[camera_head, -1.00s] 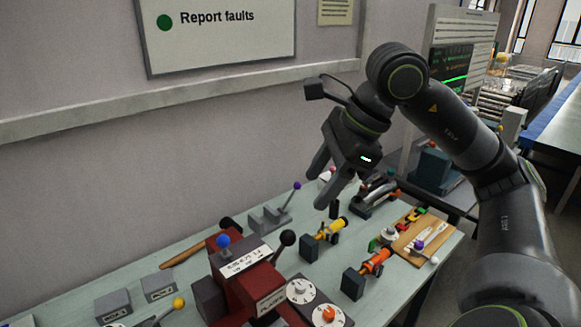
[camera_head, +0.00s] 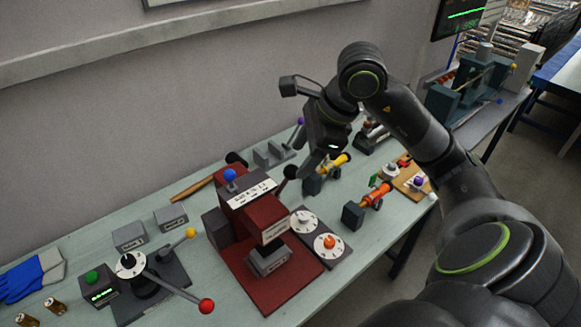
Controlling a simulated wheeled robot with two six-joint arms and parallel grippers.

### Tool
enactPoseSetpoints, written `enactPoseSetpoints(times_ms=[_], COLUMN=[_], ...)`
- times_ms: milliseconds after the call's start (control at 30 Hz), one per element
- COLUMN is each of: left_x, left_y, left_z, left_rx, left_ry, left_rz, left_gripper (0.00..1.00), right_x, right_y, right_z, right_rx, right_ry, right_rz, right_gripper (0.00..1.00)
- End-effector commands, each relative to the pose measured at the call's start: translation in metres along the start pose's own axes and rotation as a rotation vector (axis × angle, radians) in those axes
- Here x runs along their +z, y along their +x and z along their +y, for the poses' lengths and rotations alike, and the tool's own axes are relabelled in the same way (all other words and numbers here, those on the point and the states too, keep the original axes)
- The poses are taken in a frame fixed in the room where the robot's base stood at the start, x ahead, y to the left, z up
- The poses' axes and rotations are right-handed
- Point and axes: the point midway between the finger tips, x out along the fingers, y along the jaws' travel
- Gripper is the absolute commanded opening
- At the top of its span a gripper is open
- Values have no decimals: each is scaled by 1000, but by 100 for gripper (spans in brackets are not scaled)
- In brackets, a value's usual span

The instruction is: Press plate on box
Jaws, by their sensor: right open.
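A dark red press (camera_head: 245,208) with a white label on top stands mid-table. Under its head, on its red base plate (camera_head: 285,291), sits a small grey box (camera_head: 268,262) with a dark label; whether the head touches it I cannot tell. A blue knob (camera_head: 229,175) tops the press, and a black ball knob (camera_head: 290,172) stands at its right. My right gripper (camera_head: 308,170) is open and points down beside the black knob, with nothing seen between its fingers. Contact with the knob is unclear. My left gripper is not in view.
Two grey labelled boxes (camera_head: 130,235) stand left of the press. A lever unit with a red ball (camera_head: 206,306) is at front left. A dial panel (camera_head: 329,246), an orange cylinder (camera_head: 375,194) and a yellow one (camera_head: 340,160) lie to the right.

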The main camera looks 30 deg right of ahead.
Motion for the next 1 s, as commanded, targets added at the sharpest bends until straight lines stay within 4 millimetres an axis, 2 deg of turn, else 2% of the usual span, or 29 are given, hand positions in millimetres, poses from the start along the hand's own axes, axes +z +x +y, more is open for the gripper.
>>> enactPoseSetpoints(times_ms=[300,500,933,1000], left_x=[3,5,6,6], left_y=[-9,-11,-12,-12], left_z=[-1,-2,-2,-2], left_rx=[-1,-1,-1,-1], left_ry=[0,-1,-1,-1], left_rz=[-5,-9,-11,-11], left_gripper=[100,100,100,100], right_x=[1,1,0,0], right_y=[40,57,64,64], right_z=[1,0,0,0], right_rx=[5,3,0,0], right_ry=[3,1,1,1], right_rz=[-3,-3,0,0], right_gripper=[54,54,54,47])
